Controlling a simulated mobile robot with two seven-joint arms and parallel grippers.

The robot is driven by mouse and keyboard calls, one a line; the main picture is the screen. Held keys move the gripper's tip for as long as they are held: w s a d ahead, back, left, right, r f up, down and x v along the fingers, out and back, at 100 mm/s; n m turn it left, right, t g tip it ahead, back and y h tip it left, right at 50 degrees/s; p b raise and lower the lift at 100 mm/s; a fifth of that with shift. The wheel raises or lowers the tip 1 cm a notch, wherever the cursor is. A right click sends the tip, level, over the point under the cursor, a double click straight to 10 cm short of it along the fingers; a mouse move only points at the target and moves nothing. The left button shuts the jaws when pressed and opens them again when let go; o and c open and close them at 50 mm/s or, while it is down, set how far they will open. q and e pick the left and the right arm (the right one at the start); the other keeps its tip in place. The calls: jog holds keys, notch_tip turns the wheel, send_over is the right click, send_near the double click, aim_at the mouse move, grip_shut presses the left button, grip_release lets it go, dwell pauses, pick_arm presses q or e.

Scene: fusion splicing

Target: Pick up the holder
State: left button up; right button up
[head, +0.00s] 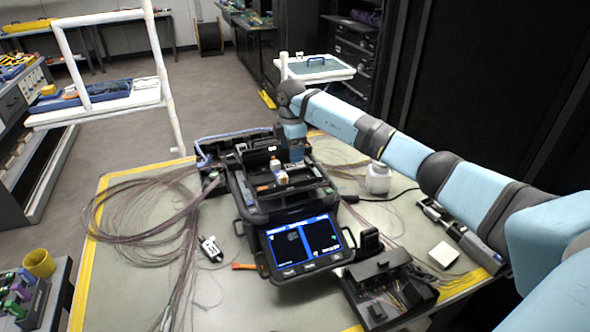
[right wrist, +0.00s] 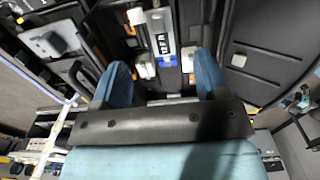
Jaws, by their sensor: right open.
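The black fusion splicer (head: 262,207) stands on the table with its lid open and its screen lit. In the right wrist view, a narrow silver piece with a dark label (right wrist: 161,30), which looks like the holder, lies in the splicer's dark work area. My right gripper (head: 295,157) reaches down over the back right of the splicer. In the right wrist view its two blue fingers (right wrist: 161,68) are open and spread to either side of the silver piece's line, with nothing clearly gripped. I cannot tell whether they touch anything. My left gripper is not in view.
Loose fibre bundles (head: 135,215) cover the table's left side. A white bottle (head: 378,178) stands right of the splicer. A black tool box (head: 388,290) and a small white box (head: 443,254) lie front right. The front left of the table (head: 120,295) is mostly clear.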

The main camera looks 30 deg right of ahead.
aim_at(291, 166)
jog(key=shift+s+a+f, duration=0.1)
jog(key=shift+a+f, duration=0.05)
jog(key=shift+f, duration=2.55)
jog(key=c, duration=1.1)
jog(key=shift+r, duration=0.1)
notch_tip(291, 166, up, 20)
jog(key=shift+s+a+f, duration=0.1)
jog(key=shift+f, duration=0.1)
